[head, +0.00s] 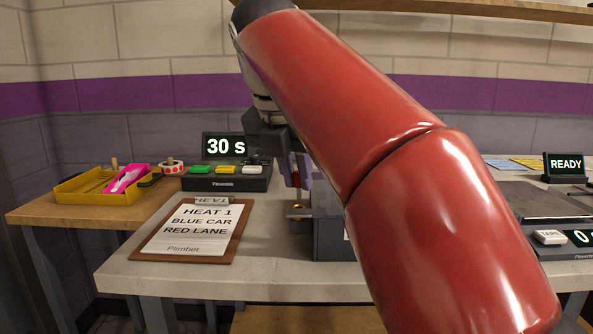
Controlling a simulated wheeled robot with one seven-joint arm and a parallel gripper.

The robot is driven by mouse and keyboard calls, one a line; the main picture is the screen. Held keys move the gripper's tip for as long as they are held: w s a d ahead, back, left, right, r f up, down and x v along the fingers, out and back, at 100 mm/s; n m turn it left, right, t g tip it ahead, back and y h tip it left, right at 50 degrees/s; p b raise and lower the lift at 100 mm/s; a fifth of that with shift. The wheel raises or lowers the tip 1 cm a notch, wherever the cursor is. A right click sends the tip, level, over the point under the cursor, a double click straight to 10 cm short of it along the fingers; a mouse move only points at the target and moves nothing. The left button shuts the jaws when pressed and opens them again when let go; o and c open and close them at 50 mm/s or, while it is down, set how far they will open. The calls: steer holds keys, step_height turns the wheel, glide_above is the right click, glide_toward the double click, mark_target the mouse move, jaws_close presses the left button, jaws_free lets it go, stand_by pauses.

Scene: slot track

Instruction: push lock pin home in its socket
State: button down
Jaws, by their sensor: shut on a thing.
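My gripper (295,182) points down near the middle of the head view, partly behind my red arm. It is shut on a narrow red piece (294,168), which looks like the lock pin; the fingers cover most of it. Just below the fingertips is a small brass-coloured part (298,207), which looks like the socket, on a dark grey block (327,240). The gap between the pin's lower end and the brass part is too small to judge. My arm hides the block's right side.
A clipboard (150,255) reading HEAT 1, BLUE CAR, RED LANE lies left of the block. Behind it stands a button box (225,185) with a 30 s display. A yellow tray (68,192) sits far left. A READY display (564,166) and a scale (578,250) are at right.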

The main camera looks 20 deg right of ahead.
steer(key=shift+f+b, duration=1)
steer(key=shift+f, duration=0.3)
steer(key=c, duration=1.3)
jaws_free()
steer(key=p+v, duration=0.3)
steer(key=v, duration=0.5)
steer(key=shift+w+a, duration=0.15)
